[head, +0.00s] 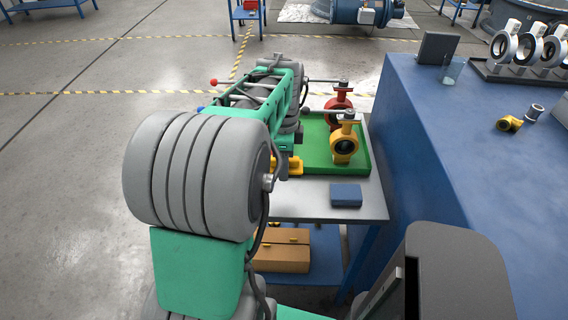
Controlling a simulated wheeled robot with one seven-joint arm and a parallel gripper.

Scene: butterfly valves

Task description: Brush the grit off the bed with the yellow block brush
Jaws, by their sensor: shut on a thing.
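My arm reaches forward over the small grey-topped table (310,205). My gripper (292,158) is at the left edge of the green tray (365,158), mostly hidden behind my own arm. It is shut on the yellow block brush (294,168), of which only a part shows at the table's left side. Whether its bristles touch a surface cannot be told. I cannot make out any grit, and which surface is the bed is not clear from this view.
A yellow valve (345,141) and a red valve (341,103), both with lever handles, stand in the tray. A blue block (346,195) lies in front of it. A blue bench (440,150) stands close on the right. A brown box (283,256) sits on the lower shelf.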

